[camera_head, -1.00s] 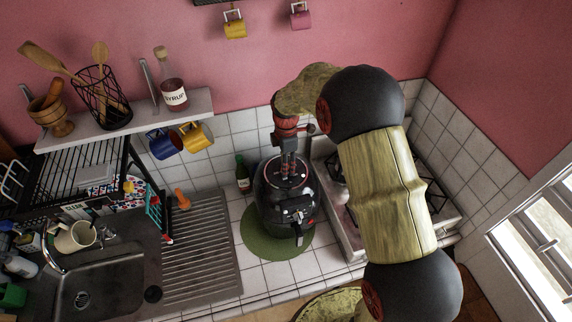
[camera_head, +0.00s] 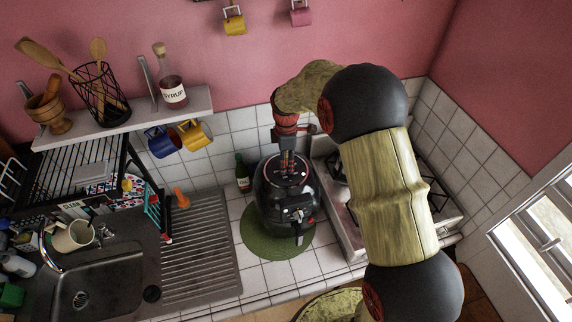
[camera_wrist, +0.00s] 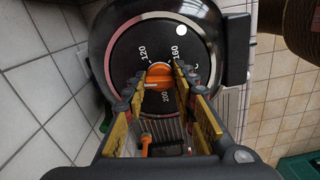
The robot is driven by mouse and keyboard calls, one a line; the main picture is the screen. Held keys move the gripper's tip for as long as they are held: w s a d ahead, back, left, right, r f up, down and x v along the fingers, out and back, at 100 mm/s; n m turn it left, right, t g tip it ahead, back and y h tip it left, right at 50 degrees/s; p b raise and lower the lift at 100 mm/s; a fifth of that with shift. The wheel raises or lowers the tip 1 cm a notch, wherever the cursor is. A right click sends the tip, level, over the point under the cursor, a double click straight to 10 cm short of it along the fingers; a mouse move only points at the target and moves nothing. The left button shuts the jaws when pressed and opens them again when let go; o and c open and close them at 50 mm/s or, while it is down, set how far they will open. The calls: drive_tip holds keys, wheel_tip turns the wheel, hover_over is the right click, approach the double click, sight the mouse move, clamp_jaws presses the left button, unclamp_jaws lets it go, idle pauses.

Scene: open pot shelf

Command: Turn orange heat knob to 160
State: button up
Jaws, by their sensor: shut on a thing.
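The orange heat knob (camera_wrist: 157,77) is in the middle of a dark round dial (camera_wrist: 128,57) in the wrist view. Where the knob points is not clear. My gripper (camera_wrist: 161,70) is shut on the knob, one finger on each side. In the head view, my gripper (camera_head: 287,160) points down onto the top of the black air fryer (camera_head: 285,208); the knob is hidden there.
The fryer stands on a green round mat (camera_head: 262,247). A dark bottle (camera_head: 242,175) is close on its left, the stove (camera_head: 345,222) on its right. A drainer (camera_head: 200,245) and sink (camera_head: 95,285) lie further left. Mugs hang under the shelf (camera_head: 150,117).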

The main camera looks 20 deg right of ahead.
drive_tip(key=m+b, duration=0.3)
drive_tip(key=m, duration=0.3)
drive_tip(key=m+b, duration=0.2)
drive_tip(key=m, duration=0.4)
drive_tip(key=shift+m, duration=0.3)
drive_tip(key=m+b, duration=0.1)
drive_tip(key=m, duration=0.5)
drive_tip(key=shift+b, duration=0.3)
drive_tip(key=m, duration=0.6)
drive_tip(key=shift+b, duration=0.4)
drive_tip(key=o, duration=1.1)
drive_tip(key=shift+o, duration=0.3)
drive_tip(key=shift+r, duration=0.1)
